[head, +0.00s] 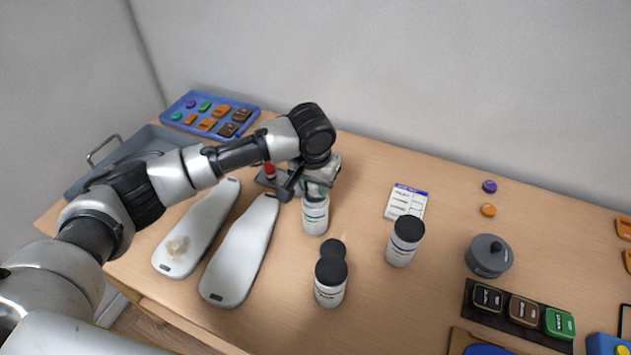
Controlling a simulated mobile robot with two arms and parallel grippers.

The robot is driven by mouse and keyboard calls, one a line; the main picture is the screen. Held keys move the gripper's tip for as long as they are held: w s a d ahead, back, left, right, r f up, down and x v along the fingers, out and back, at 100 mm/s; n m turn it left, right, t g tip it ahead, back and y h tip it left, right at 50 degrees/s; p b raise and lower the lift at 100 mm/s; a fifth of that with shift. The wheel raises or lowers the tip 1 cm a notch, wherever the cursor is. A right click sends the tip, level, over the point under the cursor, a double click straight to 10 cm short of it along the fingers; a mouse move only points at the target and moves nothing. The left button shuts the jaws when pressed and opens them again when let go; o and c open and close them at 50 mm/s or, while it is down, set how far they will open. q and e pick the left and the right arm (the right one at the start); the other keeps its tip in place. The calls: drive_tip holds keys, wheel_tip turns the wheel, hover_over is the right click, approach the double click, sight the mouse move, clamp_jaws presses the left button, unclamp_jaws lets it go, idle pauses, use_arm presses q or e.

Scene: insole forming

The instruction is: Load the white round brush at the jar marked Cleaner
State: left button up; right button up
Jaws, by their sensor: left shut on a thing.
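My left gripper (317,190) points down at the mouth of a white jar (315,217) with a green-marked label. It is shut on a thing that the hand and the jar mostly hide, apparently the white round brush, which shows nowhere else. The jar's lettering is too small to read, so I cannot confirm that it says Cleaner. A loose black lid (333,247) lies in front of this jar. Two other white jars wear black lids: one with a reddish label (330,291) in front, one with a bluish label (401,252) to the right. My right gripper is out of view.
Two pale insole forms (240,252) lie left of the jars, one with a brownish patch. A small stand with a red piece (269,170) is behind the arm. A printed card (407,201), a grey lidded pot (489,257) and colour pads (523,311) are right.

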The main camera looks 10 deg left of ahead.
use_arm(q)
drive_tip(key=shift+f+p, duration=0.15)
drive_tip(key=shift+p, duration=0.15)
idle(0.8)
drive_tip(key=shift+s, duration=0.15)
idle(0.6)
wheel_tip(320, 180, up, 7)
drive_tip(key=p, duration=0.9)
idle(0.7)
